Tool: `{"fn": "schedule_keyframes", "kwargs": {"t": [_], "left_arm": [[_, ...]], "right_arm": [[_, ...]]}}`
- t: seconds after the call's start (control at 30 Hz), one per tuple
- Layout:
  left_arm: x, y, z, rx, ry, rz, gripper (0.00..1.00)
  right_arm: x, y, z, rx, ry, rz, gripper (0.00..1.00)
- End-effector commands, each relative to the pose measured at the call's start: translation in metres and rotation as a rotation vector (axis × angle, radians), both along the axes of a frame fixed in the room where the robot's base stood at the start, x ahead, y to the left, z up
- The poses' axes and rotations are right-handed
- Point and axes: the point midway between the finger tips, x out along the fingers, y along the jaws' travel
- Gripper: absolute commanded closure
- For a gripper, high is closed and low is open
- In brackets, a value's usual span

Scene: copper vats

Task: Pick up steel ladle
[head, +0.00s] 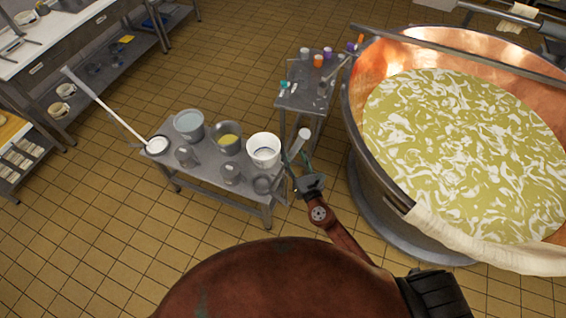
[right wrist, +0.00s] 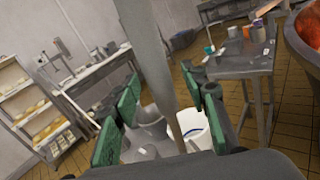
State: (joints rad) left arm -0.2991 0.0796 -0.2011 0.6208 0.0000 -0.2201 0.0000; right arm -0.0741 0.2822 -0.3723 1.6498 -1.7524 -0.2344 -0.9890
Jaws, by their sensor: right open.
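I take the steel ladle to be the long grey handle (head: 301,139) that rises steeply at the right end of the low metal table. Its lower end and bowl are hard to make out. In the right wrist view the handle (right wrist: 151,50) runs close past the camera, thick above and thinner below. My right gripper (head: 306,166) is beside the table's right end, at the handle. In the right wrist view its green-padded fingers (right wrist: 160,100) stand apart, with the handle showing between them. Contact cannot be told. My left gripper is out of view.
The low table (head: 222,184) holds a white bucket (head: 264,150), grey pots and a long-handled white-bowled tool (head: 157,145). A small side table (head: 300,97) with coloured cups stands behind. The copper vat (head: 372,150) is at right.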

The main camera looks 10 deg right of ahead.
Motion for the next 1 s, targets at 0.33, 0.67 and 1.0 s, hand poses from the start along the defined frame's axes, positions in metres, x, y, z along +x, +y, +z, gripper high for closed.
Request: {"fn": "schedule_keyframes", "kwargs": {"t": [0.33, 0.67, 1.0], "left_arm": [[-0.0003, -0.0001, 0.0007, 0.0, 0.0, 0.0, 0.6], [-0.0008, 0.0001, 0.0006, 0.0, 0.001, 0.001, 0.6], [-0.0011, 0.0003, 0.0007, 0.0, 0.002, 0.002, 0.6]], "right_arm": [[0.0075, 0.001, -0.0009, 0.001, 0.001, -0.001, 0.61], [0.0073, 0.0009, -0.0009, 0.002, 0.001, -0.001, 0.84], [0.0074, 0.0008, -0.0006, 0.001, 0.001, -0.001, 1.0]]}}
